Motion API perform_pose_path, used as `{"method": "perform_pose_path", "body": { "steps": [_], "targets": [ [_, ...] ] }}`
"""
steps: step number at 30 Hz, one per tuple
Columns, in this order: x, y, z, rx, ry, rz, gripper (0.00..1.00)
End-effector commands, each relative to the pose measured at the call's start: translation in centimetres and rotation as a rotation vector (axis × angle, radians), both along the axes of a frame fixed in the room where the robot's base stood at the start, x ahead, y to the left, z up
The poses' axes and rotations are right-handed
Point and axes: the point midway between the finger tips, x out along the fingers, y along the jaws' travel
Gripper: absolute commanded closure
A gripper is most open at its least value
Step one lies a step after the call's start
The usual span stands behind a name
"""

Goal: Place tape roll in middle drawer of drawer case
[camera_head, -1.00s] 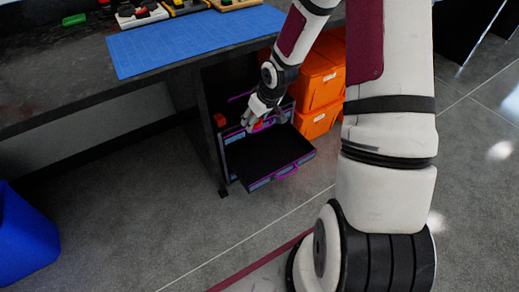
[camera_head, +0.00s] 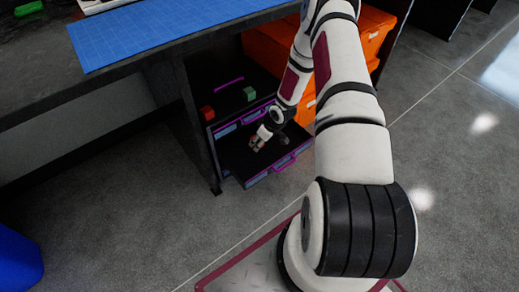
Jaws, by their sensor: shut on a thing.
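The drawer case (camera_head: 224,128) stands under the desk, with purple handles. One of its drawers (camera_head: 268,178) is pulled out toward the front, below a shut one; its dark floor shows bare where my arm does not cover it. Lower drawers are hidden behind its front. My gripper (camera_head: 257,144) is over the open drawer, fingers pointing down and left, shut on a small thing. That thing, taken as the tape roll, is too small and covered to make out clearly. I cannot tell whether it touches the drawer floor.
A red block (camera_head: 207,113) and a green block (camera_head: 249,94) sit on the case top. The desk (camera_head: 130,80) with a blue mat (camera_head: 170,28) overhangs the case. Orange bins (camera_head: 372,30) stand behind my arm. A blue bin (camera_head: 15,262) is at lower left. Open floor lies in front.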

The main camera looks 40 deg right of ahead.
Motion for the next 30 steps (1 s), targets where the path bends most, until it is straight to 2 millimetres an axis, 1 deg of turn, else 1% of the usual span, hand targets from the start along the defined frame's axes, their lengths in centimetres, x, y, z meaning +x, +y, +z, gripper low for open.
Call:
{"method": "perform_pose_path", "body": {
  "steps": [1, 7, 13, 22, 30],
  "targets": [
    [0.0, 0.1, -1.3, 0.001, 0.001, 0.001, 0.72],
    [0.0, 0.1, -2.9, 0.001, 0.000, 0.001, 0.72],
    [0.0, 0.1, -5.6, 0.001, 0.000, 0.001, 0.72],
    [0.0, 0.0, -5.7, 0.000, 0.000, 0.000, 0.72],
    [-0.1, 0.0, -6.6, 0.001, 0.002, -0.001, 0.72]
  ]
}}
